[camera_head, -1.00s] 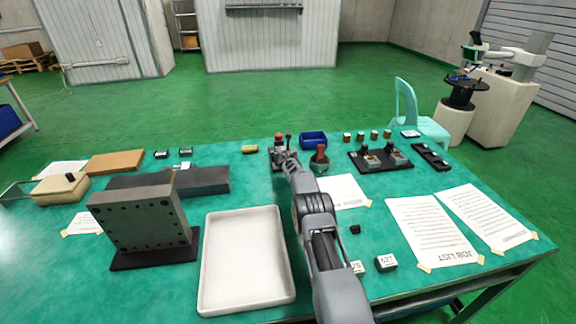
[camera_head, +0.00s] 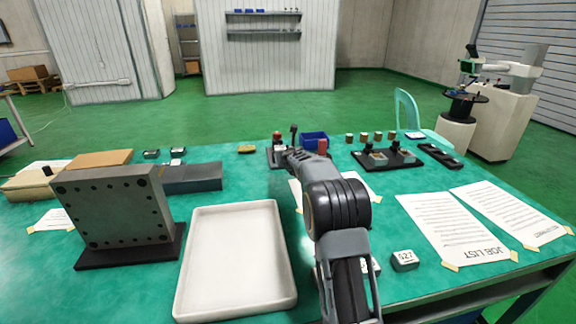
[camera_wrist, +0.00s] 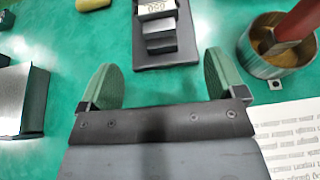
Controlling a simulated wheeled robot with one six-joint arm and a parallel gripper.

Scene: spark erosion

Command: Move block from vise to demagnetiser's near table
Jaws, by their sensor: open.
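A dark vise (camera_wrist: 165,52) stands ahead of my gripper, at the top middle of the wrist view. A pale block (camera_wrist: 157,9) with dark digits on its face is at the vise's upper part, cut by the frame edge. In the head view the vise (camera_head: 276,157) is partly hidden by my arm. My gripper (camera_wrist: 162,82) is open and empty, its green fingers spread just short of the vise. A beige box (camera_head: 48,186) with a black knob at the left may be the demagnetiser, but I cannot tell for sure; its near table is not clear.
A metal cup (camera_wrist: 262,62) with a red-handled tool stands close right of the gripper. A dark grey block (camera_wrist: 25,100) is at the left. A drilled upright plate (camera_head: 112,210) and white tray (camera_head: 238,262) occupy the front left. A blue bin (camera_head: 314,139) stands behind.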

